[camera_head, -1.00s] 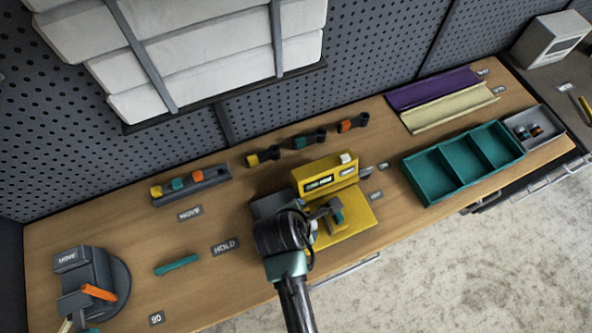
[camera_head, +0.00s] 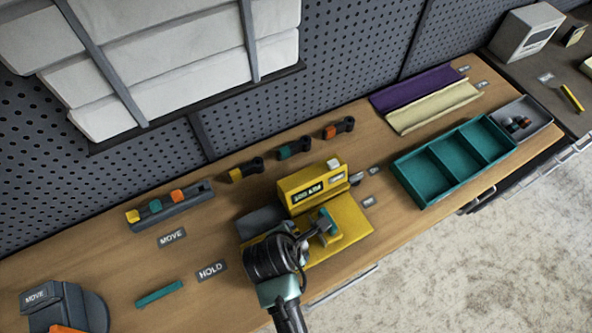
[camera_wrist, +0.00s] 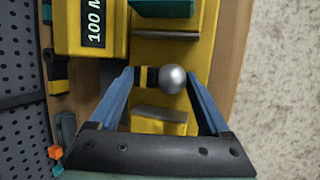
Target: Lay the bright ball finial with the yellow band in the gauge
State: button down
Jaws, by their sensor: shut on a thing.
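The gauge is a yellow device with a lit display (camera_head: 306,192) and a flat yellow base (camera_head: 352,222). It also shows in the wrist view, with its display housing (camera_wrist: 88,28) at upper left and two grey plates across its bed (camera_wrist: 166,35). The bright ball finial (camera_wrist: 172,80) has a silver ball and a black and yellow banded stem. My gripper (camera_wrist: 160,76) is shut on it, with a blue finger at each end, over the gauge bed between the plates. I cannot tell whether the finial touches the bed. In the head view my gripper (camera_head: 316,228) is over the gauge base and hides the finial.
A teal divided tray (camera_head: 425,187) and a grey bin (camera_head: 532,108) stand right. The wood between rack and labels is clear.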

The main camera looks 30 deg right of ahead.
jog(key=shift+f, duration=0.3)
dwell(0.5)
